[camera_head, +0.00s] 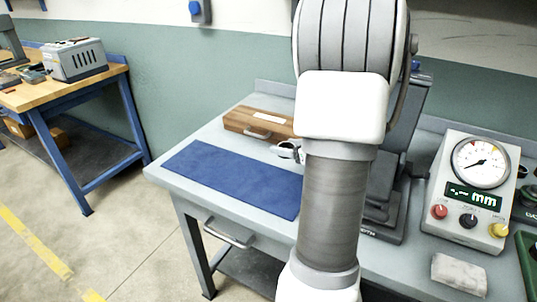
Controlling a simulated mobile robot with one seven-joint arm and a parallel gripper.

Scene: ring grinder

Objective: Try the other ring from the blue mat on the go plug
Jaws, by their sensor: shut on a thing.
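The blue mat (235,178) lies on the left part of the grey bench. Its visible part is bare, and no ring shows on it. A small pale metallic piece (285,150) with a dark opening shows just beyond the mat's far edge, beside my arm. I cannot tell whether it is a ring, the go plug or part of my gripper. My arm stands upright across the middle of the view and hides what is behind it. I cannot make out my gripper's fingers, and the go plug cannot be identified.
A wooden case (262,122) lies behind the mat. Right of my arm stand a dark grey machine (388,205) and a gauge box (468,190) with dial, blank-dashed mm display and knobs. A pale block (459,273) lies in front. A wooden-topped workbench (105,78) stands far left.

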